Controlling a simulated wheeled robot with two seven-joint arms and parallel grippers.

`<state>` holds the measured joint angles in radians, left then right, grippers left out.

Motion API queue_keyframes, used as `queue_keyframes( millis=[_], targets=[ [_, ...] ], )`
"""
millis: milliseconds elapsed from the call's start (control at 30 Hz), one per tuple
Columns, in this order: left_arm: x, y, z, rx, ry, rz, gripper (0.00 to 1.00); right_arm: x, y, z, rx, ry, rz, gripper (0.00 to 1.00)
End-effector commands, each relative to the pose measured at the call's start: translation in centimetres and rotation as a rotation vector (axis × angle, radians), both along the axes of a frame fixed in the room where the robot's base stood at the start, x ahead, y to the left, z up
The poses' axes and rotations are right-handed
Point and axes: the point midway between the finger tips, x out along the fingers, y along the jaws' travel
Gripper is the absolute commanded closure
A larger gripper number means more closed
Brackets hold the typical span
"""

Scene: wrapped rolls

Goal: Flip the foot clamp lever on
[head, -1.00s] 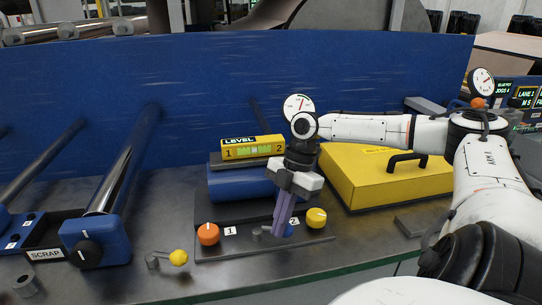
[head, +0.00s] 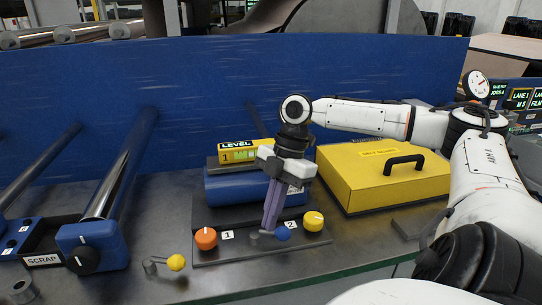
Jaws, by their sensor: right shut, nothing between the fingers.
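A small lever with a blue ball knob (head: 283,234) lies low on the dark base plate (head: 215,257), between an orange knob (head: 206,238) and a yellow knob (head: 313,221). Another small lever with a yellow ball (head: 176,262) is at the bench's front edge. No readable label shows which is the foot clamp lever. My right gripper (head: 268,226) points down with its purple fingers shut and empty. Its tips are just left of the blue ball, in front of part of that lever; I cannot tell whether they touch. My left gripper is not in view.
A yellow level (head: 239,152) sits over a blue cylinder (head: 225,188) behind the knobs. A yellow case (head: 380,180) with a black handle stands right. A blue wall (head: 200,90) closes the back. A blue SCRAP unit (head: 93,247) stands left.

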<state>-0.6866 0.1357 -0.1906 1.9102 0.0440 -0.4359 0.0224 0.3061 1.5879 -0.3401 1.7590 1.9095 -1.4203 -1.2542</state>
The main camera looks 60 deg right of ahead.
Motion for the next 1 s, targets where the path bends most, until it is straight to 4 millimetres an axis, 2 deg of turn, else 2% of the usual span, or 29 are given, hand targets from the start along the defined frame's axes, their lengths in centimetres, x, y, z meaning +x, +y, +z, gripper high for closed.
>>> queue_keyframes(
  millis=[100, 300, 1000],
  targets=[
    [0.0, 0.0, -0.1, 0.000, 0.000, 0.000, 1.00, 0.0, -0.8, 2.3, -0.001, -0.004, 0.000, 1.00],
    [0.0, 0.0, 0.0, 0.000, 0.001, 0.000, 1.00, -0.1, -1.6, 4.4, 0.001, -0.002, 0.002, 1.00],
    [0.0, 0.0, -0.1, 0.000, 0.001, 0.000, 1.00, -0.1, -1.7, 4.8, 0.002, -0.001, 0.002, 1.00]
  ],
)
